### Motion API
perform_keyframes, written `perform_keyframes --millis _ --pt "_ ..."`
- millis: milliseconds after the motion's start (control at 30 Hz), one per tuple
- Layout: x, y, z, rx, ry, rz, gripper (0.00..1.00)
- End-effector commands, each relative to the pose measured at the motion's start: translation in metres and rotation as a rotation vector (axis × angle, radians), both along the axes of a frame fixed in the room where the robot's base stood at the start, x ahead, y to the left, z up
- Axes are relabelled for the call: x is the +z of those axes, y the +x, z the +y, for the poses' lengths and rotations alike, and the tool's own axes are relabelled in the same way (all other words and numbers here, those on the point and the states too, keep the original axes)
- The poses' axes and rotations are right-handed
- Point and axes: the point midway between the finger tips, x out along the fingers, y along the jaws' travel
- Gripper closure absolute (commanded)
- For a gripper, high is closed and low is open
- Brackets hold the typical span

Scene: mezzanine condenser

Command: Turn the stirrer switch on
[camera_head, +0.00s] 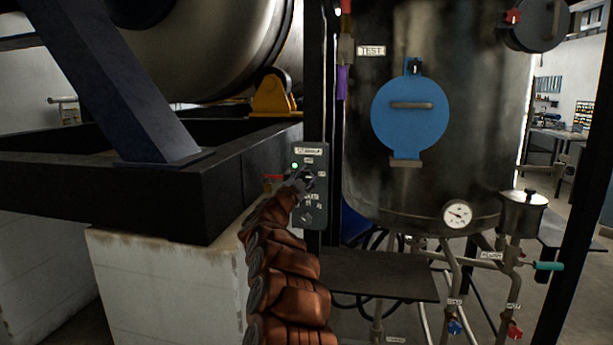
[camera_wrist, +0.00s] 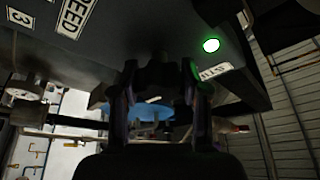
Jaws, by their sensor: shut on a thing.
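The stirrer control box (camera_head: 313,215) is a dark grey panel on the black post, left of the steel tank. A green light (camera_head: 295,166) glows at its upper left, and it also shows lit in the wrist view (camera_wrist: 211,45). My gripper (camera_head: 302,181) is at the upper part of the panel, shut on the dark switch knob (camera_head: 309,180). In the wrist view, my gripper's fingers (camera_wrist: 160,85) stand close against the panel, beside a label. The fingers hide much of the knob, so its exact setting cannot be told. A "SPEED" label (camera_wrist: 76,15) shows at upper left.
The steel tank (camera_head: 450,180) with a blue round hatch (camera_head: 410,115) stands right of the panel. A dark frame (camera_head: 190,190) on a white block base (camera_head: 150,285) is at left. A flat dark shelf (camera_head: 380,275) lies below the panel.

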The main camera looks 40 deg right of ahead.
Motion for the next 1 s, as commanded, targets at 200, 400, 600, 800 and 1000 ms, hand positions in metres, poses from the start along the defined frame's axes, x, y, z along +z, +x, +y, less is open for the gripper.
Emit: perform_keyframes --millis 200,400,600,800,1000 --pt "-0.0012 -0.0001 -0.0004 0.0 0.015 -0.018 0.9" --pt "-0.0011 -0.0003 -0.0004 -0.001 0.015 -0.02 0.9" --pt "-0.0008 -0.0004 -0.0005 -0.001 0.015 -0.02 0.49" --pt "-0.0003 -0.0003 -0.0003 -0.001 0.014 -0.02 0.29" --pt "0.0 -0.0002 -0.0002 -0.001 0.013 -0.02 0.29"
